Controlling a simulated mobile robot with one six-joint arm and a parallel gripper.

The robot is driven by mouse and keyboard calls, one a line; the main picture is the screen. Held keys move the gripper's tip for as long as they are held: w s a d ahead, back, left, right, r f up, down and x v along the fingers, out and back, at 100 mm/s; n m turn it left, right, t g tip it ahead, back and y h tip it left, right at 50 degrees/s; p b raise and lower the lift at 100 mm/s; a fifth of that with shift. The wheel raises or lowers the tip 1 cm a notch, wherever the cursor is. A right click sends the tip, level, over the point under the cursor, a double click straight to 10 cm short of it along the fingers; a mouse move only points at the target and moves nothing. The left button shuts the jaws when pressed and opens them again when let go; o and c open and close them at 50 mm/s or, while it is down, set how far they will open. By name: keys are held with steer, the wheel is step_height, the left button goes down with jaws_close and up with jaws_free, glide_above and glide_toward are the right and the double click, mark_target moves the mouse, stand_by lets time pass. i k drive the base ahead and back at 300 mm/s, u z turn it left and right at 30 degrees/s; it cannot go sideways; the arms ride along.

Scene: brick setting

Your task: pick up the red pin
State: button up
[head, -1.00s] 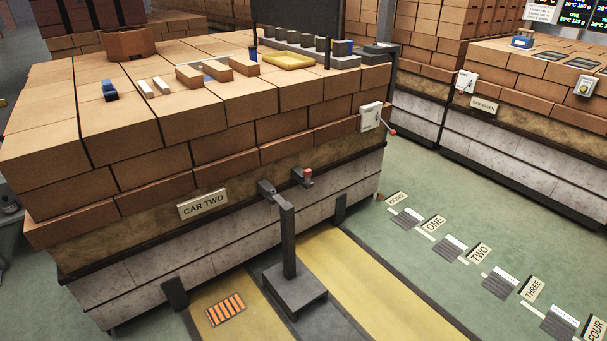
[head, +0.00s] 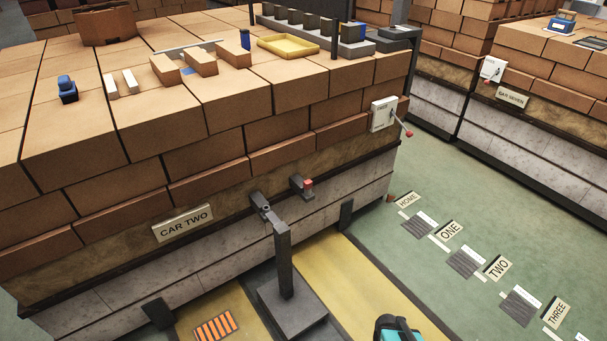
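A small red piece (head: 307,182), which looks like the red pin, sits in a dark bracket (head: 296,182) on the front of the brick-loaded car marked CAR TWO (head: 184,223). Only its short red end shows. A dark post (head: 284,260) with a hooked top stands just left of and below it, close to a second dark bracket (head: 259,203).
A white switch box (head: 383,114) with a red-knobbed lever (head: 408,133) juts from the car's right end. Loose bricks and a yellow tray (head: 288,45) lie on top. Yellow floor strips (head: 350,275) and green floor (head: 440,190) in front look mostly clear.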

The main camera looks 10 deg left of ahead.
mark_target(307, 185)
steer(key=i, duration=0.3)
steer(key=z, duration=1.15)
steer(key=i, duration=0.9)
steer(key=z, duration=2.1)
steer(key=k, duration=0.1)
steer(key=u, duration=3.7)
